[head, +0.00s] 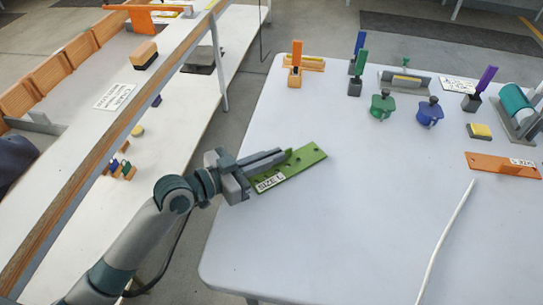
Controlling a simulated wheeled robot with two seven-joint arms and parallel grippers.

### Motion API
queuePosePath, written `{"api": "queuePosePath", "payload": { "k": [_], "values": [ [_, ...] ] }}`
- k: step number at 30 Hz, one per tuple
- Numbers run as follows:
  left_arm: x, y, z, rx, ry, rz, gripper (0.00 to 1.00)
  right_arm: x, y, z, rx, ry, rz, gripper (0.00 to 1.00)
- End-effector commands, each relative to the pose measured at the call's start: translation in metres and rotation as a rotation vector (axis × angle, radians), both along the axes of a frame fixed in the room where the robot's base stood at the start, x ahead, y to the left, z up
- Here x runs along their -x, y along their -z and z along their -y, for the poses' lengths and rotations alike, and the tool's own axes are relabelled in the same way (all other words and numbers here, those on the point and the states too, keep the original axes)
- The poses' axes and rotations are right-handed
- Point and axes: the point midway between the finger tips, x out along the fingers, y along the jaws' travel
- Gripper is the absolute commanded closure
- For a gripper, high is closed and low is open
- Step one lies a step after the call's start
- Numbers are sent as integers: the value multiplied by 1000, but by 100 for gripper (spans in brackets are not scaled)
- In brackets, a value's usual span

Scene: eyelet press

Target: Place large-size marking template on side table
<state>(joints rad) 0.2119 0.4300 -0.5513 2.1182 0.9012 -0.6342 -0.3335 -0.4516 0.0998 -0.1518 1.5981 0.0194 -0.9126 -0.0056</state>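The large-size marking template is a green plate (308,163) with holes and a white "SIZE L" label, over the left part of the white table (340,230). My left gripper (284,158) reaches in from the left. Its fingers lie close together at a small raised green part on the plate's far edge and look shut on it. I cannot tell whether the plate rests on the table or is held just above it. My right gripper is out of view.
An orange labelled plate (490,164) and yellow block (479,131) lie at the right. Green (382,105) and blue (429,112) pots and several upright-handled tools stand at the back. A white cable (446,235) crosses the front right. A wood-edged bench (190,110) stands left, across a gap.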

Motion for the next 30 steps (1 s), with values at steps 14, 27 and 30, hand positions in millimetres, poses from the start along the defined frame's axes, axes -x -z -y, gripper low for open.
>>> {"api": "queuePosePath", "payload": {
  "k": [14, 27, 30],
  "values": [
    [0, 2, 0, 0, 0, 0, 76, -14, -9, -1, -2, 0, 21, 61],
    [11, -3, -18, -4, -1, 2, 76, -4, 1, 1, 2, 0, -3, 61],
    [19, -4, -29, -3, -2, 2, 76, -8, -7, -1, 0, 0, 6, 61]
  ]
}}
